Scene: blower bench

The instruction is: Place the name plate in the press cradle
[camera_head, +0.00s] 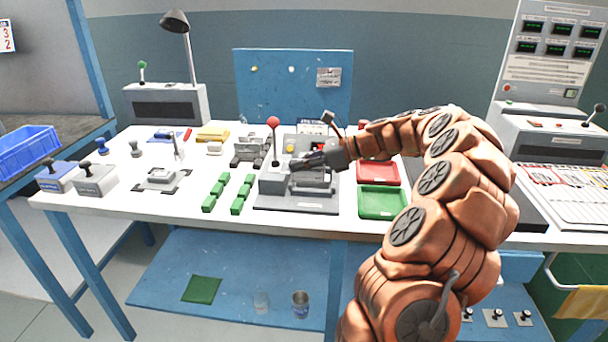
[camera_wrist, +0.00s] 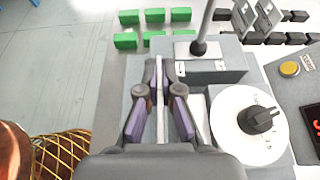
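My gripper (camera_head: 312,160) is over the press (camera_head: 290,200) on the white bench. In the wrist view, its purple-padded fingers (camera_wrist: 160,85) are closed on a thin pale strip (camera_wrist: 160,122). This looks like the name plate seen edge-on, so its face does not show. The press has an upright lever (camera_head: 274,140) with a red knob, left of my gripper. In the wrist view, a pale metal piece with two dark marks (camera_wrist: 205,68) lies right of the fingertips at the lever's foot. It may be the cradle; I cannot tell. The plate is apart from it.
Green blocks (camera_head: 225,195) stand left of the press. A red tray (camera_head: 378,172) and a green tray (camera_head: 382,203) lie to its right. A white dial (camera_wrist: 250,125) and a yellow button (camera_wrist: 289,68) are beside the gripper.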

